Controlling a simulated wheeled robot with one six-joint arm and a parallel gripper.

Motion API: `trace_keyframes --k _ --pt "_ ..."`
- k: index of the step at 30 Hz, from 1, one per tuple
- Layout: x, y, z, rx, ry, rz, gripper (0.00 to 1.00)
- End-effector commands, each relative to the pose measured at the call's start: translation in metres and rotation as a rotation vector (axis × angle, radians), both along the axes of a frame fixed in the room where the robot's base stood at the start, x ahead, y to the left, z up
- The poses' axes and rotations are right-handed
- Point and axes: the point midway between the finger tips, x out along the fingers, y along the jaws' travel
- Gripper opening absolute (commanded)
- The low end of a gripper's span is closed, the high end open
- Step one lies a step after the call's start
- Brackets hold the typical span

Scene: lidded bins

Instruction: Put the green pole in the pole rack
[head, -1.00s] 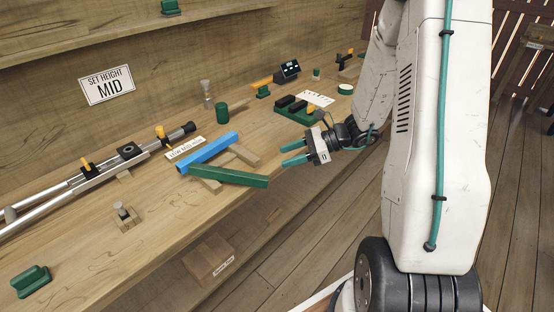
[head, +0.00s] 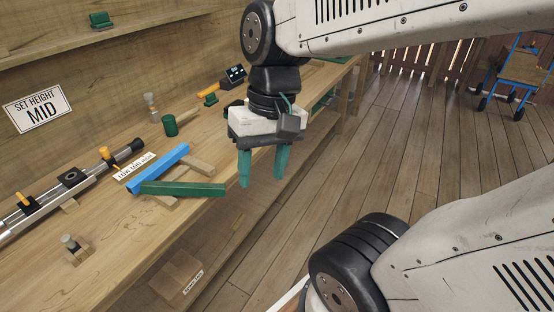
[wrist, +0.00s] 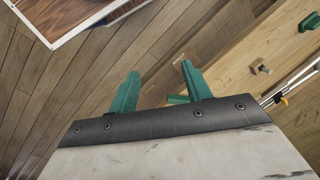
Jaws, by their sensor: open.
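The green pole (head: 182,188) is a square bar lying near the workbench's front edge. Its left end is by a blue bar (head: 158,168), and wooden pieces (head: 196,166) lie under or beside the two. My gripper (head: 262,180) points down, open and empty, right of the pole's right end and out past the bench edge. In the wrist view, a short part of the green pole (wrist: 177,100) shows beside the right finger of my gripper (wrist: 159,70); the rest is hidden. I cannot tell for certain which thing is the pole rack.
A metal rail assembly (head: 70,180) runs along the bench's left. A low/mid/high label (head: 134,166), a green cylinder (head: 169,125) and a small clamp block (head: 75,249) stand on the bench. A wooden box (head: 177,279) sits below.

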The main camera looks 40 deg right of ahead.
Motion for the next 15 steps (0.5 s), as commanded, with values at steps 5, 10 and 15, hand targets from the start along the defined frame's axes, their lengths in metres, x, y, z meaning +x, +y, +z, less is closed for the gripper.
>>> trace_keyframes --k 5,10,15 --pt "-0.023 -0.011 0.013 -0.146 -0.117 0.162 0.49" --pt "-0.029 -0.017 0.016 -0.197 -0.151 0.210 0.49" --pt "-0.029 -0.017 0.016 -0.198 -0.152 0.212 0.49"
